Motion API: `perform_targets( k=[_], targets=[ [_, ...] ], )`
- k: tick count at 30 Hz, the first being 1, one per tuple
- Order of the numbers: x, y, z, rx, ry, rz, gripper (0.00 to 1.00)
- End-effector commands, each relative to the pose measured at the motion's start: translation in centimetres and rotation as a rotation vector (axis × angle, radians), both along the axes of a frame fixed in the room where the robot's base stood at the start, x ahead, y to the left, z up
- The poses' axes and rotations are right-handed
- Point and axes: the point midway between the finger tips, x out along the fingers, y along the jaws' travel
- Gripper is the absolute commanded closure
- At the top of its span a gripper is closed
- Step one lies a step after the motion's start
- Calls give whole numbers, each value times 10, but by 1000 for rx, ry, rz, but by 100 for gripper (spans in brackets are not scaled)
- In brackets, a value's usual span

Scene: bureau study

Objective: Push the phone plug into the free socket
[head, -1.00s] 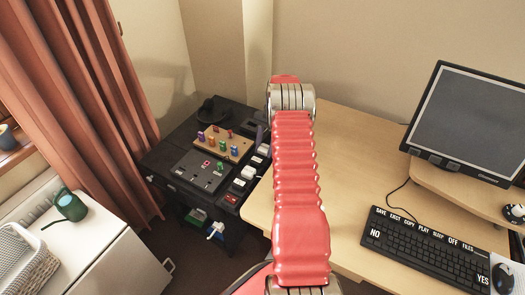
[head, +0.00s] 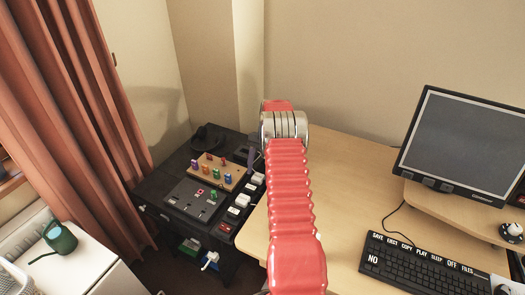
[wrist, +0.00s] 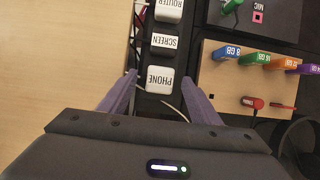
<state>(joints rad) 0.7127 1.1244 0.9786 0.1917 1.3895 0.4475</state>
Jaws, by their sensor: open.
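The white phone plug (wrist: 159,79), marked PHONE, lies on the black strip in the wrist view, below the screen plug. It also shows small in the head view (head: 258,178). My gripper (wrist: 160,80) is open, with one purple finger on each side of the phone plug and gaps between. Whether it sits above the plug or at its height I cannot tell. A pale cord runs by the plug's lower end. In the head view my red arm hides most of the gripper. I cannot make out a free socket.
The screen plug (wrist: 164,43) and router plug (wrist: 168,10) stand in line with the phone plug. A wooden board (wrist: 228,88) with coloured sticks is close on the right. The wooden desk (wrist: 50,60) is bare on the left.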

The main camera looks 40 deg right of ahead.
Motion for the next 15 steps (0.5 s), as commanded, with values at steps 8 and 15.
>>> perform_targets(
  k=[8,15],
  targets=[
    [7,-19,47,-4,-7,-1,43],
    [11,-32,82,-4,-7,0,43]
  ],
)
